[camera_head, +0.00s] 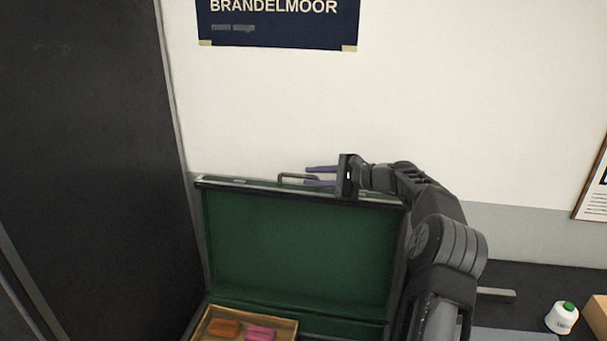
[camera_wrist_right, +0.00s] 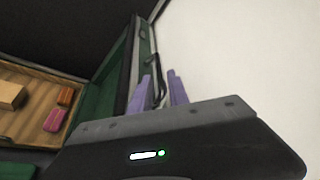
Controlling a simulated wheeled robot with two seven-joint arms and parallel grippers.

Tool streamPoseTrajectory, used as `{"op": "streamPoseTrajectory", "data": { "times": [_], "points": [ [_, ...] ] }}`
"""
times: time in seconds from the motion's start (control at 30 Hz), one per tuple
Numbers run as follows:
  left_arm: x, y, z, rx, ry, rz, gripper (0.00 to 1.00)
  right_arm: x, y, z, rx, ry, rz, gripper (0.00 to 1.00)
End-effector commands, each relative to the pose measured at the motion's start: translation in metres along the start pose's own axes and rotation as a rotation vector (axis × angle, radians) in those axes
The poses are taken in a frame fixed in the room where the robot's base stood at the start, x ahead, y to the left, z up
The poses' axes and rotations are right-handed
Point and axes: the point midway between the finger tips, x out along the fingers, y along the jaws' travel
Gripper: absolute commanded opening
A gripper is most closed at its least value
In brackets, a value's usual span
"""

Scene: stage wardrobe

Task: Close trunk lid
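The trunk lid (camera_head: 295,240) stands open and upright against the wall, its green inside facing me. It also shows edge-on in the right wrist view (camera_wrist_right: 106,78). A thin dark handle (camera_head: 290,176) sticks up at the lid's top edge. My right gripper (camera_head: 308,176) is at that top edge, its purple fingers apart and pointing left. The handle's right end reaches between the fingers. In the right wrist view a dark loop shows between the two fingers (camera_wrist_right: 162,82); contact cannot be told. My left gripper is out of view.
A wooden tray (camera_head: 291,326) with an orange and a pink item sits in the trunk. A dark panel (camera_head: 90,150) stands close on the left.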

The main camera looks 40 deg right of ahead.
Motion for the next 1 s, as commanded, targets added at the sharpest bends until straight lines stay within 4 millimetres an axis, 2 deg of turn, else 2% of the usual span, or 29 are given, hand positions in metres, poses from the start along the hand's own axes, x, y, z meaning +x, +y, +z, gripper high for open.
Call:
{"op": "streamPoseTrajectory", "data": {
  "times": [0.1,0.2,0.57,0.83,1.0],
  "points": [
    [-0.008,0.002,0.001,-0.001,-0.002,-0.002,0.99,0.019,-0.001,0.002,0.001,-0.002,0.002,0.21],
    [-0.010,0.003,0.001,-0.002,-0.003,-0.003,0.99,0.029,-0.001,0.002,0.000,-0.001,0.002,0.21],
    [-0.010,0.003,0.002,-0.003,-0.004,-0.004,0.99,0.035,0.000,0.000,0.000,0.001,0.000,0.21],
    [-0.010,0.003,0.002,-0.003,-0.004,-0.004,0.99,0.035,0.000,0.000,0.000,0.001,0.000,0.00],
    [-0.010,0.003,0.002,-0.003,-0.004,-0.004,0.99,0.035,0.000,0.000,0.000,0.001,0.001,0.00]
  ]
}}
